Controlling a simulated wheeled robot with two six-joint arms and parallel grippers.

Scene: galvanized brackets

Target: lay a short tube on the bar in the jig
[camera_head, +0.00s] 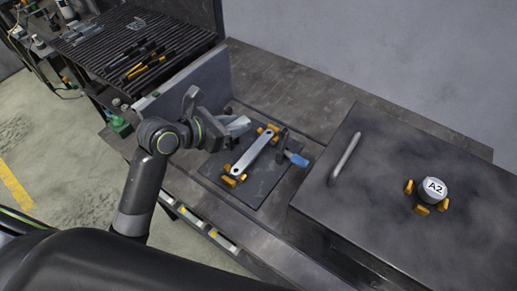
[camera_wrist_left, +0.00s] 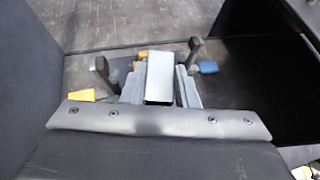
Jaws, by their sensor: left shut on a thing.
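My left gripper (camera_head: 236,125) reaches in from the left, over the far-left part of the dark jig plate (camera_head: 262,190). In the left wrist view it is shut on a short square grey tube (camera_wrist_left: 160,76), gripped between its two fingers with an open end facing the camera. The flat light-grey bar (camera_head: 252,154) lies diagonally on the jig plate, with yellow-orange stops (camera_head: 233,180) at both ends. The tube is beside the bar in the head view, apparently above the plate; its exact height cannot be told. My right gripper is not in view.
A clamp with a blue handle (camera_head: 298,159) stands right of the bar. A dark cabinet (camera_head: 385,190) at right carries a grey rod (camera_head: 346,158) and a round A2 part (camera_head: 433,190) among orange stops. A ribbed rack (camera_head: 135,50) with tools is at upper left.

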